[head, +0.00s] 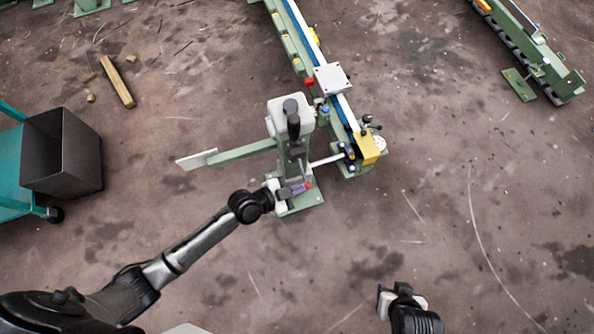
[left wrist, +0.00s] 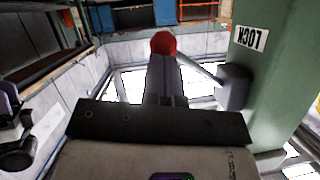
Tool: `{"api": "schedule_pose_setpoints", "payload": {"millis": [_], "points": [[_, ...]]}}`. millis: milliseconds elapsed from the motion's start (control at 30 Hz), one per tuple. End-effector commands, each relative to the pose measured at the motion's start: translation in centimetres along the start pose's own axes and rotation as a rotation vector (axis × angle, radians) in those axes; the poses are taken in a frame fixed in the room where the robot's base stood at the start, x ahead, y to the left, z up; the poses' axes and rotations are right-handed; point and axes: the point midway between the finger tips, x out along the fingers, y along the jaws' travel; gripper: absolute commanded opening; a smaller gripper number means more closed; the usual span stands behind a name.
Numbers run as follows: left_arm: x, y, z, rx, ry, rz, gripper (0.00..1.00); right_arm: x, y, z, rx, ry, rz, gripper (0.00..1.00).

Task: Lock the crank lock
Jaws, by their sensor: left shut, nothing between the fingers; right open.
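The crank lock's lever shows in the left wrist view as a thin rod with a red knob (left wrist: 163,43), running to a grey block (left wrist: 233,87) on a green post (left wrist: 278,70). A white LOCK label (left wrist: 249,37) is on the post above the block. In the head view the red knob (head: 308,185) is low beside the machine's post. My left gripper (head: 298,189) is shut and empty at the knob; its fingers (left wrist: 166,80) overlap the knob's lower edge, and I cannot tell whether they touch. My right gripper (head: 387,297) is open, low in the head view, away from the machine.
A black-handled crank (head: 293,122) is on the machine's top, above my left gripper. A green arm with a pale plate (head: 197,159) sticks out left. A rail (head: 300,30) runs away behind. A dark bin (head: 62,150) stands at left.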

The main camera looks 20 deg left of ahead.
Motion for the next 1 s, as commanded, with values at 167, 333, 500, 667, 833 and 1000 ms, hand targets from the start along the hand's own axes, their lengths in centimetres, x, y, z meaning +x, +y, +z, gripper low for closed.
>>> {"api": "schedule_pose_setpoints", "payload": {"millis": [167, 333, 500, 667, 833, 1000], "points": [[0.0, 0.0, 0.0, -0.001, 0.0, 0.0, 0.0, 0.0, -0.1, 0.1, 0.001, -0.002, -0.001, 0.43], [0.0, 0.0, 0.0, -0.001, -0.001, 0.0, 0.0, 0.0, -0.1, 0.1, 0.005, -0.001, -0.004, 0.43], [-0.2, -0.1, -0.3, 0.0, -0.001, 0.001, 0.0, -0.4, -0.3, -0.1, 0.009, 0.0, -0.008, 0.43], [-1.4, -0.3, -1.6, 0.001, -0.002, 0.002, 0.0, -1.9, -0.3, -0.6, 0.012, 0.0, -0.01, 0.43], [-3.2, -0.5, -3.6, 0.002, -0.002, 0.005, 0.0, -4.4, -0.2, -1.4, 0.012, 0.0, -0.01, 0.43], [-6.9, -0.5, -3.0, 0.004, -0.005, 0.006, 0.0, -5.3, 0.0, -1.7, 0.008, 0.001, -0.006, 0.43]]}}
